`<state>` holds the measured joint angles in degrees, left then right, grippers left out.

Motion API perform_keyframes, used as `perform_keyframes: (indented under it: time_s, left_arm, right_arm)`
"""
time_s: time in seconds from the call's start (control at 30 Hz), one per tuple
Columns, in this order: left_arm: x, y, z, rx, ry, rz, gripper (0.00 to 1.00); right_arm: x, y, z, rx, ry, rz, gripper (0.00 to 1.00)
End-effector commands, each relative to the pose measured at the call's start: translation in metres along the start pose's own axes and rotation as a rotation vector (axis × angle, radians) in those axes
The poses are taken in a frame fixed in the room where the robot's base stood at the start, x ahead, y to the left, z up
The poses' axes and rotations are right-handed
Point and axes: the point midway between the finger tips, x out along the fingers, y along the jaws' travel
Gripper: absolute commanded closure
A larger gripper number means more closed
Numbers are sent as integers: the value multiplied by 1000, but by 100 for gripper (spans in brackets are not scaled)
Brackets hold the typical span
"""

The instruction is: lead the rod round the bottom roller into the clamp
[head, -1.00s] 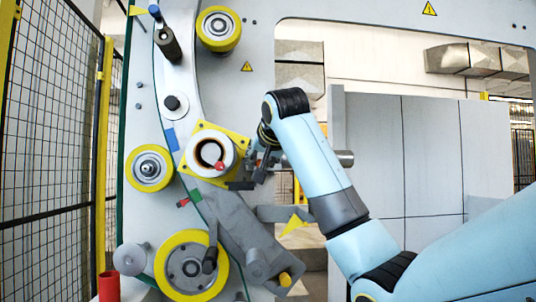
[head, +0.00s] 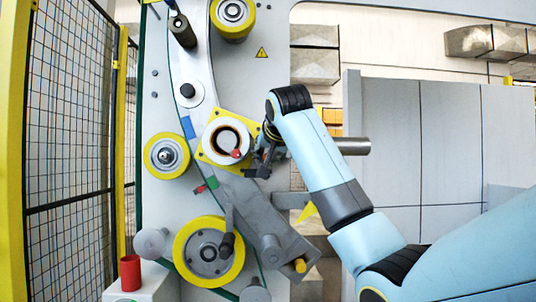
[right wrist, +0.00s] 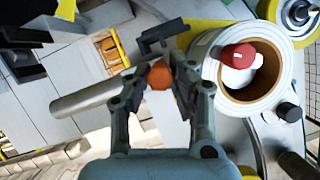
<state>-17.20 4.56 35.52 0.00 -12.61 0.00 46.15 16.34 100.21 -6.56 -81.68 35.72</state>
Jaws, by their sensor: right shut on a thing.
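My right gripper (head: 264,160) is just right of the white coil (head: 212,133). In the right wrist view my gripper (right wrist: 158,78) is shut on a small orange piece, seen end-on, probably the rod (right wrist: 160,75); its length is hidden. The coil (right wrist: 288,95) is right of the fingers there, with a red knob (right wrist: 238,56). The bottom roller (head: 184,262), yellow-rimmed with a grey hub, is lower left of my gripper. A dark bracket (right wrist: 153,44) shows just beyond the fingertips; I cannot tell whether it is the clamp. My left gripper is out of view.
A grey cylinder (head: 354,146) sticks out to the right behind my gripper. A slanting grey arm (head: 255,215) is below the coil, beside the bottom roller. Other yellow rollers (head: 167,156) surround the coil. A mesh fence (head: 70,120) stands at left, grey panels (head: 450,150) at right.

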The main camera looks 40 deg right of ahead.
Motion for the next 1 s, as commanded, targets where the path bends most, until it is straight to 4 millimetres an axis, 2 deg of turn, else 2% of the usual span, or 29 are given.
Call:
perform_keyframes:
  time_s: [0.2, 0.53, 1.0]
  left_arm:
    - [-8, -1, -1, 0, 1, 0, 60]
    - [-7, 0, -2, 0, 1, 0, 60]
    - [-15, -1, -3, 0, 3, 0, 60]
  right_arm:
    - [-2, -2, -4, 1, 2, -1, 100]
    - [-2, 0, -3, 0, 2, -1, 100]
    - [-5, 31, -13, 0, 2, 0, 100]
